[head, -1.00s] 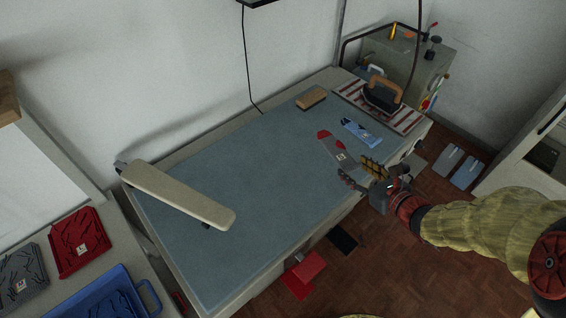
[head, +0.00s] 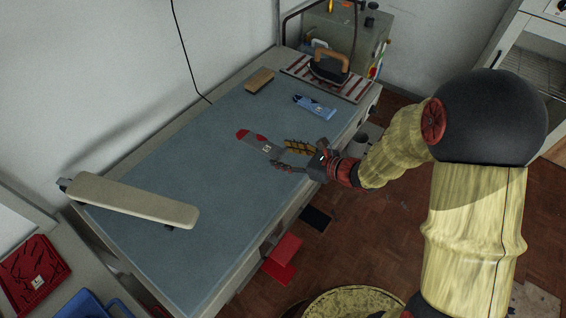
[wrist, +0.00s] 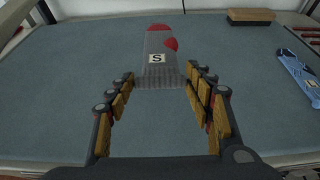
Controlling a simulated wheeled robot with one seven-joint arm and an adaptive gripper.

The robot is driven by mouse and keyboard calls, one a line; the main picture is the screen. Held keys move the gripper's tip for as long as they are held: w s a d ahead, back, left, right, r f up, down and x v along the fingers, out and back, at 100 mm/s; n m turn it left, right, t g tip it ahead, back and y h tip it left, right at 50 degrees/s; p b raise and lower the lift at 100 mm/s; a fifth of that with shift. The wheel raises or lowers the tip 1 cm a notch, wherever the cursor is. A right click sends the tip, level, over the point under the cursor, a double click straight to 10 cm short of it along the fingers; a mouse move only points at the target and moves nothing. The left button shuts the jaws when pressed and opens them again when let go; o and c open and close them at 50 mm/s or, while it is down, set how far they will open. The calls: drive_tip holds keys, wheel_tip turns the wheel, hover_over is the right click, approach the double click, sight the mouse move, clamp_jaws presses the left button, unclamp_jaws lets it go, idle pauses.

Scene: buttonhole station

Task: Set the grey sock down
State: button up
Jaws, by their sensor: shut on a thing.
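The grey sock (head: 262,146) has a red toe and heel and a white tag with an S; it also shows in the wrist view (wrist: 160,76). My gripper (head: 283,153) is over the front right part of the blue-grey table top. Its fingers (wrist: 160,82) stand on either side of the sock's near end and are shut on it. The sock points away from my gripper, toe outward, over the table (head: 190,190). Whether its underside touches the table top cannot be told.
An iron (head: 328,68) stands on a striped rest at the far right. A padded pressing board (head: 135,197) sits at left. The table's middle is clear.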

sight(284, 162)
drive_tip(key=w+f, duration=0.2)
drive_tip(key=shift+w+a+f+b, duration=0.1)
drive_tip(key=shift+a+f+b, duration=0.1)
drive_tip(key=shift+f+b, duration=0.15)
drive_tip(key=shift+w+f+b, duration=0.15)
drive_tip(key=shift+f+b, duration=0.5)
drive_tip(key=shift+f, duration=0.95)
drive_tip(key=shift+f+b, duration=0.3)
drive_tip(key=shift+b, duration=0.05)
drive_tip(key=shift+f, duration=0.1)
drive_tip(key=shift+s+f, duration=0.2)
